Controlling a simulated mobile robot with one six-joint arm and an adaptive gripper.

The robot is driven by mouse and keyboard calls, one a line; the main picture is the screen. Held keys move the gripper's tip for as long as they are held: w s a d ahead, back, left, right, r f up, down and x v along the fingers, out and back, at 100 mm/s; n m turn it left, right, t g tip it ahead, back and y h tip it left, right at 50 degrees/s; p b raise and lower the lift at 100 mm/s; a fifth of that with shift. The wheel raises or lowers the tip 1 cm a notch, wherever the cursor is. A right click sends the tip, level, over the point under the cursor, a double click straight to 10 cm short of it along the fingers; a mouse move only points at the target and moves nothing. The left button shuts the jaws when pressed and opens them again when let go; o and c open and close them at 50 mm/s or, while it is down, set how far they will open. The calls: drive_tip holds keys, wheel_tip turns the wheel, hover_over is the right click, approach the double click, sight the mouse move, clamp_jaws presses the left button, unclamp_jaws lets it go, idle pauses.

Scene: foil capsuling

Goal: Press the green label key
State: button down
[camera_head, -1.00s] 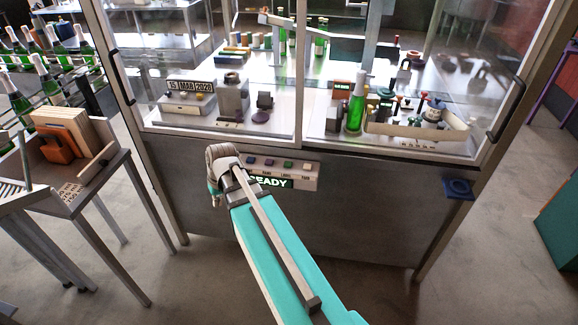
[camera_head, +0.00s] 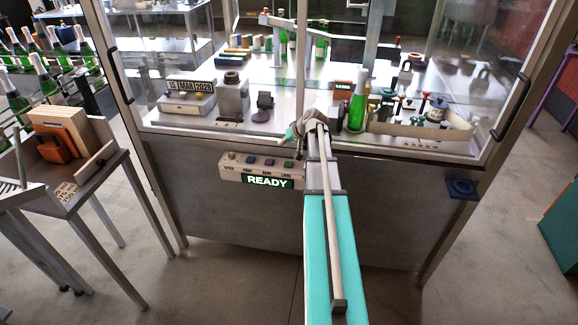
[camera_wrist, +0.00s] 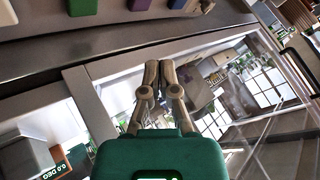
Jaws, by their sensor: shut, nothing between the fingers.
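The green key (camera_head: 289,164) is on a pale control strip (camera_head: 235,171) on the front of the cabinet, just left of my arm. In the wrist view the green key (camera_wrist: 81,5) is cut off by the top edge, at the upper left. My gripper (camera_wrist: 159,64) is shut and empty, with its fingertips below and to the right of the green key in that picture, apart from it. In the head view my wrist is in front of the cabinet's lower window edge, above and right of the key; the fingertips are hard to make out.
A purple key (camera_head: 270,161) and a blue key (camera_head: 250,159) sit left of the green one. A lit READY display (camera_head: 267,181) is below them. My arm covers the strip's right end. Glass panels, a door handle (camera_head: 507,108) and a blue bracket (camera_head: 462,188) are nearby.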

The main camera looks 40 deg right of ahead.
sight(285, 162)
drive_tip(key=d, duration=0.2)
drive_tip(key=shift+s+d+r, duration=0.1)
drive_tip(key=shift+d, duration=0.3)
wheel_tip(285, 162, down, 9)
drive_tip(key=b, duration=0.9)
drive_tip(key=shift+r, duration=0.1)
drive_tip(key=shift+f, duration=0.2)
idle(1.5)
drive_tip(key=shift+a+f+b, duration=0.1)
drive_tip(key=shift+f+b, duration=0.15)
drive_tip(key=shift+b, duration=0.15)
drive_tip(key=shift+f+b, duration=0.5)
idle(1.0)
drive_tip(key=shift+r, duration=0.2)
drive_tip(key=shift+r+p, duration=0.8)
drive_tip(key=shift+p, duration=0.2)
